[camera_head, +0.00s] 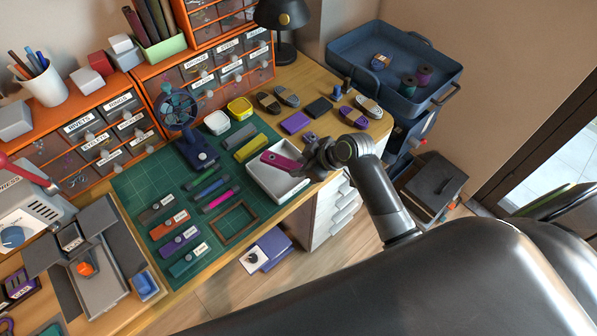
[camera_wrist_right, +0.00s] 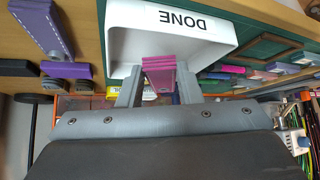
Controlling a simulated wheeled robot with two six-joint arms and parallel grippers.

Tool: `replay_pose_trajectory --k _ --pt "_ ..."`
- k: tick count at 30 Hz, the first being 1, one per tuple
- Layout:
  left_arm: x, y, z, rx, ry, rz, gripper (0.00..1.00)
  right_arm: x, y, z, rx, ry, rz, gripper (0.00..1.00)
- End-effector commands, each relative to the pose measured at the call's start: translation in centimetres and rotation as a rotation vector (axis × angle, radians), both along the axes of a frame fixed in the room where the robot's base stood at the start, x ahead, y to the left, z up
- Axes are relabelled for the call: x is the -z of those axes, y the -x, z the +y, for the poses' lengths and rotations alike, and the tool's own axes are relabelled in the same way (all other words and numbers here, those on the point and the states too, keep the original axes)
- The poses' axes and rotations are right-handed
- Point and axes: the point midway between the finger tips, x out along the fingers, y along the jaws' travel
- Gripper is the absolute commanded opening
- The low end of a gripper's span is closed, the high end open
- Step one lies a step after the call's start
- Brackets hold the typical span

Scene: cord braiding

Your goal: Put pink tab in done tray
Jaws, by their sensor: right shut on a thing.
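The pink tab (camera_head: 280,161) is a flat magenta strip held in my right gripper (camera_head: 308,164). In the right wrist view the pink tab (camera_wrist_right: 158,66) sits between the two grey fingers of that gripper (camera_wrist_right: 158,86), which is shut on it. The done tray (camera_head: 262,188) is a white, shallow open box on the right end of the bench. Its DONE label shows in the right wrist view on the tray (camera_wrist_right: 225,45). The tab shows over the tray's far part in the head view; I cannot tell its exact height. My left gripper is not in view.
A green cutting mat (camera_head: 150,180) holds several labelled strips and a brown frame (camera_head: 233,222) left of the tray. A small fan (camera_head: 190,135), a yellow-green block (camera_head: 251,148) and a purple block (camera_head: 295,122) stand behind. A blue tool cart (camera_head: 350,55) is at right.

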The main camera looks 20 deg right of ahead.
Motion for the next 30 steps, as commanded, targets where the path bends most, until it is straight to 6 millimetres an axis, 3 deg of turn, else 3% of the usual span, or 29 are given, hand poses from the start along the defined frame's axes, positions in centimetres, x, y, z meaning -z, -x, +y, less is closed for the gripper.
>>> replay_pose_trajectory --k 10,30 --pt "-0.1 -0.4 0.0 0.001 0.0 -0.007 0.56 3.9 0.0 0.0 0.002 0.0 0.002 0.14" --pt "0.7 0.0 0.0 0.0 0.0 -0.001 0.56 6.0 0.4 -0.1 0.0 0.004 0.014 0.14"
